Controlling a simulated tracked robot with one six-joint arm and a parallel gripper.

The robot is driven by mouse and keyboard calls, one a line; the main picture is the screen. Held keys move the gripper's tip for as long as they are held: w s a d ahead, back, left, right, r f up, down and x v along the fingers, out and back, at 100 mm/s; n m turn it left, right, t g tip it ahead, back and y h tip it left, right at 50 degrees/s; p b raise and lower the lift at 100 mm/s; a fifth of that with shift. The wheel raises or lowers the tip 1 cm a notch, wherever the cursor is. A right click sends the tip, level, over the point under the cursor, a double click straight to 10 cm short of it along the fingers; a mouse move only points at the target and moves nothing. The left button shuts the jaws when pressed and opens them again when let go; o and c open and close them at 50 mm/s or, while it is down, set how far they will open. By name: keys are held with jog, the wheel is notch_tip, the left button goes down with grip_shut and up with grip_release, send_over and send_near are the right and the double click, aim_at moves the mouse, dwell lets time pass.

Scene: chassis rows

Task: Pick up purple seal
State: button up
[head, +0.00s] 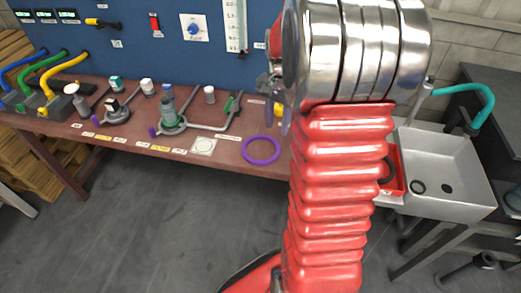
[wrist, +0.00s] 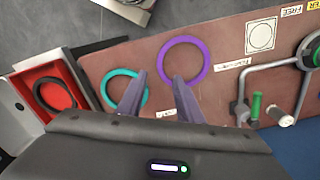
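The purple seal (head: 261,163) is a thin ring lying flat near the front edge of the brown bench, left of my arm in the head view. In the wrist view the purple seal (wrist: 207,58) lies ahead of the fingertips, and the right fingertip overlaps its lower edge in the picture. My gripper (wrist: 159,77) is open, with two separated fingers and nothing between them. I cannot tell its height above the bench. In the head view my arm hides most of the gripper.
A teal ring (wrist: 107,83) lies beside the left finger, partly hidden by it. A black ring (wrist: 36,88) sits in a red tray (wrist: 68,75) at the left. Pipe fittings (head: 172,122) and a marked white square (head: 204,146) are on the bench. A sink (head: 450,165) stands at right.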

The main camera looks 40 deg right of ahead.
send_over(276, 156)
notch_tip(276, 156, down, 8)
jog(key=shift+a+f, duration=0.15)
jog(key=shift+f, duration=0.05)
dwell(0.4)
jog(key=shift+w+f, duration=0.1)
jog(key=shift+f, duration=2.45)
jog(key=shift+c, duration=0.2)
grip_shut()
